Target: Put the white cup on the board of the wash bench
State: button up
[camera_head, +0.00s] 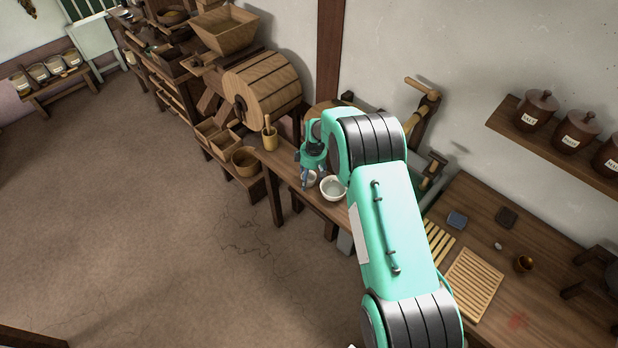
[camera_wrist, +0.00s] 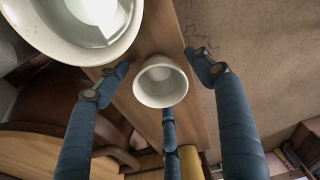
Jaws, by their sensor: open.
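The white cup (camera_wrist: 160,84) stands on the narrow wooden table, between the open fingers of my gripper (camera_wrist: 160,75) in the wrist view. In the head view only part of the cup (camera_head: 311,177) shows behind the fingers of my gripper (camera_head: 310,183). I cannot tell whether any finger touches it. A pale slatted board (camera_head: 474,283) lies on the wooden bench (camera_head: 555,295) at the right, which seems to be the wash bench. A second slatted piece (camera_head: 439,242) is partly hidden by my arm.
A white bowl (camera_head: 333,189) stands close beside the cup; it also shows large in the wrist view (camera_wrist: 60,42). A wooden pot with a pestle (camera_head: 269,138) stands at the table's left end.

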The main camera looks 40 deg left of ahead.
jog(key=shift+r, duration=0.1)
notch_tip(320, 180, up, 12)
jog(key=d, duration=0.1)
jog(key=shift+w+p, duration=0.2)
jog(key=shift+p, duration=0.15)
dwell(0.4)
jog(key=shift+d, duration=0.1)
dwell(0.4)
dwell(0.4)
